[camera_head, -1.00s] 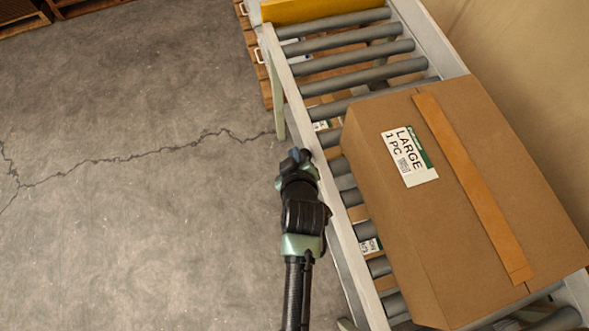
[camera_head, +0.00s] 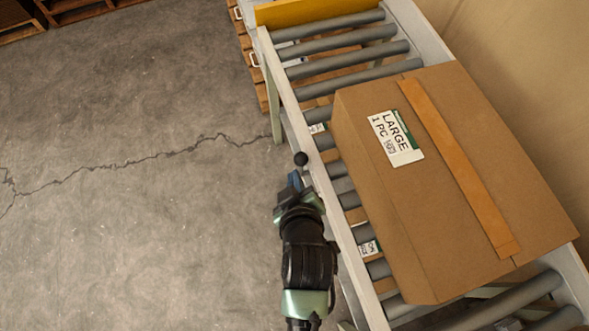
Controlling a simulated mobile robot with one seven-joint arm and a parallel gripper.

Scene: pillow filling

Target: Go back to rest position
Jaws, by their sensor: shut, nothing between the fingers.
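My gripper (camera_head: 299,177) is at the end of my arm, in the lower middle of the head view. It is shut and holds nothing. It is beside the left rail of the roller conveyor (camera_head: 277,80), over or near that edge; its height above the rail is hard to tell. A small dark ball shape shows just past its tip. My arm comes up from the bottom edge of the picture.
A large closed cardboard box (camera_head: 450,190) with orange tape and a "LARGE 1 PC" label (camera_head: 395,138) sits on the rollers to the right. A yellow end stop (camera_head: 315,10) crosses the conveyor's far end. Wooden shelving (camera_head: 75,8) stands top left. The concrete floor (camera_head: 130,220) on the left is clear.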

